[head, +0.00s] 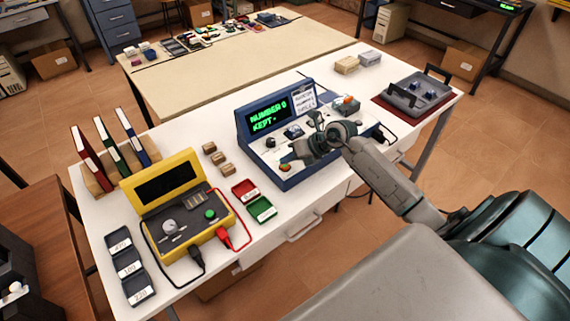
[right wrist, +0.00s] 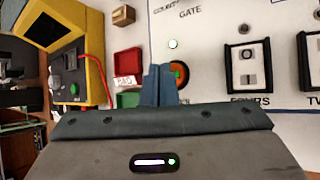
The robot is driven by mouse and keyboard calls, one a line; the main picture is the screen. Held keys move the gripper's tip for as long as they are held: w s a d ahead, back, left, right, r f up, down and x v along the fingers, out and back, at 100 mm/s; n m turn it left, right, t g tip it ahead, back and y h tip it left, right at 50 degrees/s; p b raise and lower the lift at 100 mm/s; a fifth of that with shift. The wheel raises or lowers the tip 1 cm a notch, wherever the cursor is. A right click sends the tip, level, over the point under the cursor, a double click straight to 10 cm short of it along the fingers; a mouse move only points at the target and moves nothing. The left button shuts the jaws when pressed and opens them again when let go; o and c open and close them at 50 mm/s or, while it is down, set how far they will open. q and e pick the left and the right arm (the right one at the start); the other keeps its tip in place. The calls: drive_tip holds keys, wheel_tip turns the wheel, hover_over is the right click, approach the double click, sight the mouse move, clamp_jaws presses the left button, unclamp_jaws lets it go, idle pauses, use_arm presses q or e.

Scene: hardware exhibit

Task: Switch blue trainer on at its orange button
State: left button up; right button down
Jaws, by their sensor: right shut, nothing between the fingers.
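The blue trainer (head: 285,180) stands in the middle of the white bench, its screen (head: 268,117) lit with green text reading "NUMBER 0 KEPT". Its orange button (head: 285,167) is low on the left of the white panel. My right gripper (head: 300,150) is shut and empty over the panel. Its fingertips (right wrist: 160,72) overlap the button's left side; I cannot tell whether they touch. My left gripper is not in view.
A yellow instrument (head: 180,205) with leads stands to the left. Red (head: 245,190) and green (head: 261,209) trays lie between it and the trainer. Small wooden blocks (head: 219,160) lie behind them. A grey tray (head: 413,93) on a red mat is at the right end.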

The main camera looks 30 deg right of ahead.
sight(289, 166)
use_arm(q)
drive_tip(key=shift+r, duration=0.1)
use_arm(e)
drive_tip(key=shift+r, duration=0.1)
wheel_tip(289, 166, up, 6)
drive_tip(key=p, duration=0.4)
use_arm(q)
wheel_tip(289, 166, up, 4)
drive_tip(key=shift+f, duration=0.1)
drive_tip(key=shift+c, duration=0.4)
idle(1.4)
